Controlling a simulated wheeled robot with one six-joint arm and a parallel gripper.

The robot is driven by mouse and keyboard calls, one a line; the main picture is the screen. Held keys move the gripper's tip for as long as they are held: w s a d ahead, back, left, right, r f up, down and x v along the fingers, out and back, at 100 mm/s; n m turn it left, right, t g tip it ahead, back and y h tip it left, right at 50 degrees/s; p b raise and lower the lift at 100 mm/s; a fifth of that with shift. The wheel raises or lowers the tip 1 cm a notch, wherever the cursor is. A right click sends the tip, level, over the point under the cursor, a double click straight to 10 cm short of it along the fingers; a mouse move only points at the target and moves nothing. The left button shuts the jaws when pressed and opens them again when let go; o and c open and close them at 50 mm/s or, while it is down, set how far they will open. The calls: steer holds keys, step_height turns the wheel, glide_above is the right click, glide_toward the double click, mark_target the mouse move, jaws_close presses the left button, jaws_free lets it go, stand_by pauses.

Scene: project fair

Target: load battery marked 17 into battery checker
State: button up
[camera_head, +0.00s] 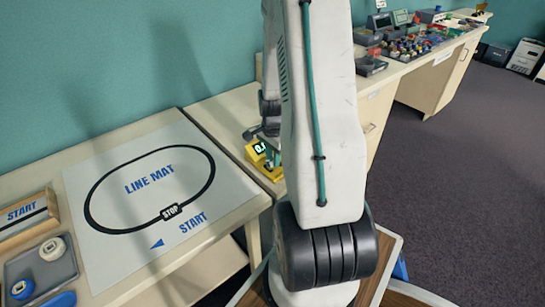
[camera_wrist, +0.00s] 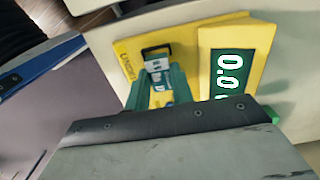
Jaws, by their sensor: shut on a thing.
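The yellow battery checker (camera_head: 256,163) stands on the bench, partly hidden behind my arm in the head view. In the wrist view the checker (camera_wrist: 222,35) shows a dark display with green-white digits, reading about 0.0, and a black-framed slot to its left. My gripper (camera_wrist: 160,80) has its green fingers shut on a small battery (camera_wrist: 160,97) with a pale, blue and yellow wrap. The battery is over the checker, just below the slot in the picture; I cannot tell whether it touches. Its number is not readable.
A line mat (camera_head: 150,235) lies on the table at left, with a grey tray (camera_head: 30,275) holding a white and a blue item. A long bench (camera_head: 415,65) with several devices runs back right. A blue-edged dark object (camera_wrist: 45,65) is left in the wrist view.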

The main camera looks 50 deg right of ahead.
steer(key=shift+f, duration=0.6)
stand_by(1.7)
steer(key=o, duration=1.5)
steer(key=shift+c, duration=0.2)
steer(key=shift+r, duration=0.15)
steer(key=shift+r, duration=2.85)
